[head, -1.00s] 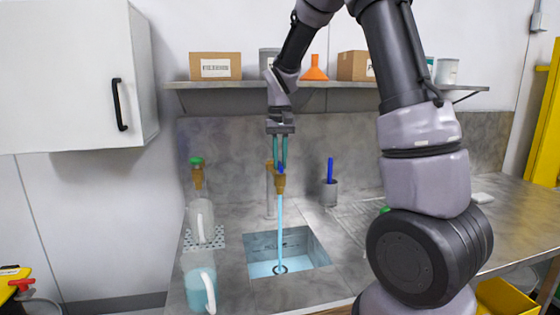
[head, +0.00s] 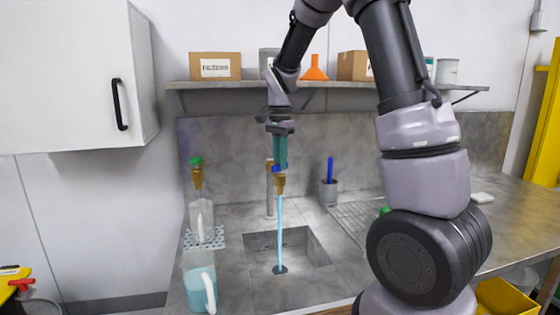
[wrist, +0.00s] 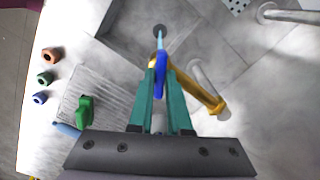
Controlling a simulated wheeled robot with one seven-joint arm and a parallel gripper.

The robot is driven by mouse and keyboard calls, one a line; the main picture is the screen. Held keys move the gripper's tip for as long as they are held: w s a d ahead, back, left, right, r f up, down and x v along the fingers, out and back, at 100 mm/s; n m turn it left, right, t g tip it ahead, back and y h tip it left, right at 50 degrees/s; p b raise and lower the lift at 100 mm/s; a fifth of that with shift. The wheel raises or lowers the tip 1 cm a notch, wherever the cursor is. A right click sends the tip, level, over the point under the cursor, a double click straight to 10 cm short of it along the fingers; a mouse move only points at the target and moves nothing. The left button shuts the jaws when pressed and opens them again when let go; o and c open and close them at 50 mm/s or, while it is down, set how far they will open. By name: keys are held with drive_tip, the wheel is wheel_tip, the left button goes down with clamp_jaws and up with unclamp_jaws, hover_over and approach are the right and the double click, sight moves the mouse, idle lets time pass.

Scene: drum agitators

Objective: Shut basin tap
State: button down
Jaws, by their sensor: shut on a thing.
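The basin tap (head: 280,184) is brass, on a grey upright pipe behind the basin (head: 315,246). A thin blue stream of water (head: 280,225) runs from its spout to the drain. The tap's blue lever (wrist: 159,77) lies between the teal fingers of my gripper (head: 280,160), which is shut on it from above. In the wrist view, my gripper (wrist: 161,78) has a finger on each side of the lever, and the brass tap body (wrist: 205,96) slants off to the right. In the head view the fingers overlap and partly hide the lever.
A second brass tap with a green handle (head: 197,170) is at left, above a clear jug. A jug of blue liquid (head: 199,284) stands at the front left. A cup with a blue stick (head: 328,190) is at right. A shelf (head: 230,85) with boxes runs behind my gripper.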

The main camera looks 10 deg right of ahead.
drive_tip(key=m, duration=0.6)
drive_tip(key=shift+m, duration=0.4)
idle(0.3)
drive_tip(key=c, duration=0.9)
unclamp_jaws()
drive_tip(key=shift+o, duration=0.2)
drive_tip(key=shift+r, duration=0.1)
wheel_tip(320, 180, up, 11)
